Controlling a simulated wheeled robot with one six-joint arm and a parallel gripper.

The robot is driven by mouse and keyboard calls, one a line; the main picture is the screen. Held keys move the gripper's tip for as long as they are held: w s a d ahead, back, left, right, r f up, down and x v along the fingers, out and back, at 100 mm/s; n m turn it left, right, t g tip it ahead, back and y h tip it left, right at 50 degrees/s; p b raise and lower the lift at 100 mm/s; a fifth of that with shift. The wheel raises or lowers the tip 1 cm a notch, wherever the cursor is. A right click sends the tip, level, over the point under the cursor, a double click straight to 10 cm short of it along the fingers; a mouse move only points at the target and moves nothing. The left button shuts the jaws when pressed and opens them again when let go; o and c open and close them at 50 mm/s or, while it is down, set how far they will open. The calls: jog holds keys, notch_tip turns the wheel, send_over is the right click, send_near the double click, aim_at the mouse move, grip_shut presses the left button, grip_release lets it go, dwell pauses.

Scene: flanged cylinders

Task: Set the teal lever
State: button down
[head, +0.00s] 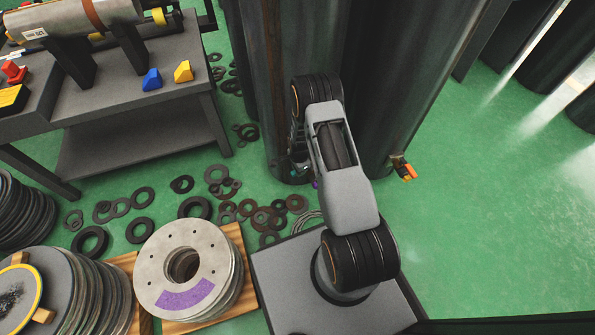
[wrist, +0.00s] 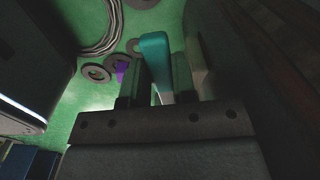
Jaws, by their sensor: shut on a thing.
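The teal lever (wrist: 154,52) shows in the wrist view as a flat upright bar between the two dark fingers of my gripper (wrist: 158,84). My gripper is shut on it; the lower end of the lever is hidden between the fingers. My gripper is mostly hidden behind the arm in that view.
Large dark cylinders (head: 405,80) stand close to my arm, one with an orange-handled fitting (head: 405,170). Loose rings (head: 195,207) and a stack of metal discs (head: 180,265) lie to the left. A grey workbench (head: 150,95) stands upper left. Green floor is open at right.

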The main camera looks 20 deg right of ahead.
dwell(0.3)
jog(key=c, duration=0.9)
grip_release()
jog(key=shift+w, duration=0.1)
notch_tip(320, 180, up, 14)
jog(key=p, duration=0.5)
jog(key=shift+f, duration=0.1)
jog(key=shift+c, duration=0.4)
